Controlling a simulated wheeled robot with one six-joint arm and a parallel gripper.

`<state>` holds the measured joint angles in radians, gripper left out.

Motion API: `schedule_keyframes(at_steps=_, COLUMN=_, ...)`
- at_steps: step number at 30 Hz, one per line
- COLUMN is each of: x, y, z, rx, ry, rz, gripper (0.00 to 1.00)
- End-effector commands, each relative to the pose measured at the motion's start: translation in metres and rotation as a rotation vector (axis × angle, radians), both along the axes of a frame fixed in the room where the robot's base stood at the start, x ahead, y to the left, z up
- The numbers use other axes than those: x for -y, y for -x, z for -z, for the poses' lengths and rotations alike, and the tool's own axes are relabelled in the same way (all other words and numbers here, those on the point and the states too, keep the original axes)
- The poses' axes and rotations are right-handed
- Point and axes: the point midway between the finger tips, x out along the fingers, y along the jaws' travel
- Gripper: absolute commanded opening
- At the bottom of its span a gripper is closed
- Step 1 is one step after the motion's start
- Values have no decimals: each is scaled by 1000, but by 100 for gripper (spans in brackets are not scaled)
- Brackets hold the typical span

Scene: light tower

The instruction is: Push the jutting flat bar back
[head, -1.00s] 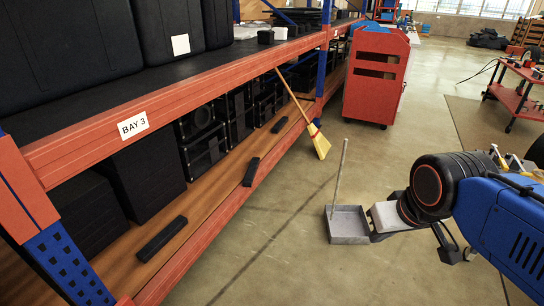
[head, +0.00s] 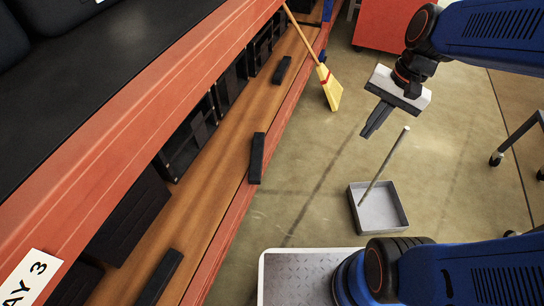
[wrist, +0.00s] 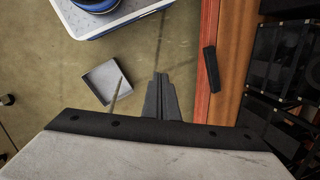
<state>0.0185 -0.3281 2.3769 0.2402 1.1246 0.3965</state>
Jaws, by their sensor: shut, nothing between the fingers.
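A black flat bar (head: 257,158) lies on the wooden lower shelf (head: 212,171), across its red front beam (head: 226,236), with its near end jutting at the edge. It also shows in the wrist view (wrist: 211,69), to the right of my gripper and overlapping the red beam. My gripper (head: 368,134) is over the open floor to the right of the bar, apart from it, shut and empty. In the wrist view its closed fingers (wrist: 160,78) point up the picture. Two other black bars lie on the shelf, one farther along (head: 281,70) and one nearer (head: 158,278).
A yellow broom (head: 330,88) leans on the shelf beyond the bar. A grey dustpan (head: 378,207) with an upright handle stands on the floor below my gripper. The red upper beam (head: 130,110) overhangs the lower shelf.

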Motion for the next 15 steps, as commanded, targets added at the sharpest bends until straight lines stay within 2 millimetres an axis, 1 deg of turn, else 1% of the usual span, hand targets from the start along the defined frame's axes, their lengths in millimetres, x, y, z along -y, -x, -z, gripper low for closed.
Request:
schedule_keyframes(at_steps=1, x=-3, y=-9, z=6, rx=-44, ry=-16, rz=35, gripper=0)
schedule_keyframes(at_steps=8, x=-21, y=-43, z=29, rx=-241, ry=-87, rz=214, gripper=0)
schedule_keyframes(at_steps=15, x=-39, y=-80, z=59, rx=-458, ry=-139, rz=399, gripper=0)
